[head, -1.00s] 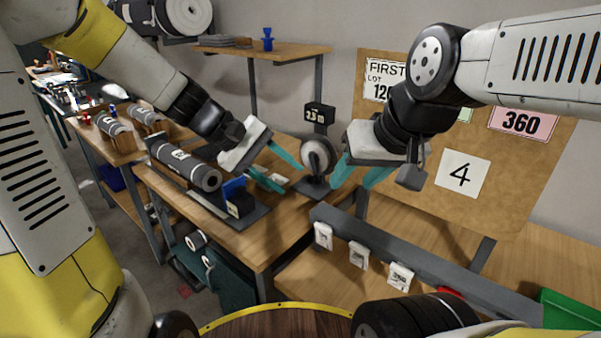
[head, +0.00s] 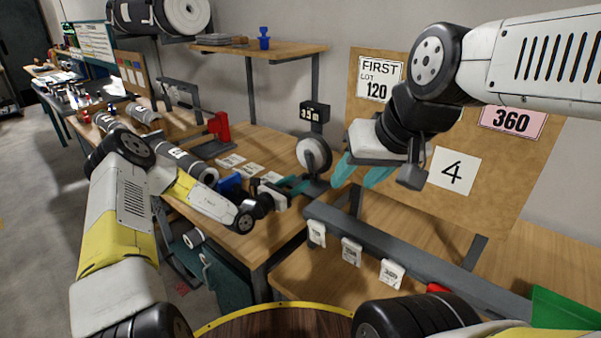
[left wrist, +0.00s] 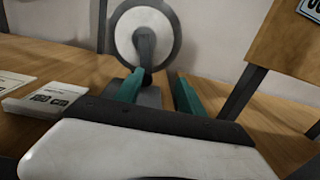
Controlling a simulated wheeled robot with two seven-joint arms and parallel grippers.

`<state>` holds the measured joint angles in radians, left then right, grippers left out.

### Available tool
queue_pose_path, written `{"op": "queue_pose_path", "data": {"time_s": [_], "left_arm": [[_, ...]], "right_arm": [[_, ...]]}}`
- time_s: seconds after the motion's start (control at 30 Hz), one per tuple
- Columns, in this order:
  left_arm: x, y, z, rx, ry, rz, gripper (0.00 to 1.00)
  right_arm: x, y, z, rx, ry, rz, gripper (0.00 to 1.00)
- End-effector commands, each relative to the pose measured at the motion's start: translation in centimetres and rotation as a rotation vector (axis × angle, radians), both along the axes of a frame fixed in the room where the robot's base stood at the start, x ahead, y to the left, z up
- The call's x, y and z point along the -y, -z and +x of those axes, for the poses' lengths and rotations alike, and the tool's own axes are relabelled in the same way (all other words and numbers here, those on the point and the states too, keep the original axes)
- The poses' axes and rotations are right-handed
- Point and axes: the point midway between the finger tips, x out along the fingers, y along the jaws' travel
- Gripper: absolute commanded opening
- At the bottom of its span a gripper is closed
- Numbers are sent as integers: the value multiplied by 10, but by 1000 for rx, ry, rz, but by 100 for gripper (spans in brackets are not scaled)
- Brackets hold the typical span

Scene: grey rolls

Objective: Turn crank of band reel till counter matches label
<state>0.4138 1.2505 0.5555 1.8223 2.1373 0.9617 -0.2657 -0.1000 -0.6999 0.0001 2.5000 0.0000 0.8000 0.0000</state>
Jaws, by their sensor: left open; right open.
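The band reel (head: 314,155) is a pale disc with a dark rim on a dark stand on the wooden bench. In the left wrist view the reel (left wrist: 145,38) stands ahead with its grey crank arm (left wrist: 146,48) hanging down from the hub. The counter (head: 314,112) is a black box above the reel; its digits look like 3.5, but are small. My left gripper (head: 302,185) is low in front of the reel, and its teal fingers (left wrist: 155,92) are apart near the crank's lower end. Contact cannot be told. My right gripper (head: 360,172) is open and empty, right of the reel.
Paper labels (head: 248,168) lie on the bench left of the reel. A grey rail (head: 400,245) with white tags runs along the front right. A board (head: 500,170) with signs stands behind my right arm. A red tool (head: 218,127) stands at the back left.

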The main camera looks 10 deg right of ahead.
Motion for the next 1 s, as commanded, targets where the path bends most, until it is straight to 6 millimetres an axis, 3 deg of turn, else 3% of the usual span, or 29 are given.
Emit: {"op": "queue_pose_path", "data": {"time_s": [0.1, 0.2, 0.7, 1.0], "left_arm": [[-7, 22, 8, -61, -65, -46, 46], [-8, 30, 13, -82, -87, -61, 46], [37, 30, 63, -83, -89, -62, 46], [42, 30, 69, -84, -90, -61, 46]], "right_arm": [[0, 0, 0, 0, 0, 0, 46], [0, 0, 0, 0, 0, 0, 46], [0, 0, 0, 0, 0, 0, 46], [0, 0, 0, 0, 0, 0, 46]]}}
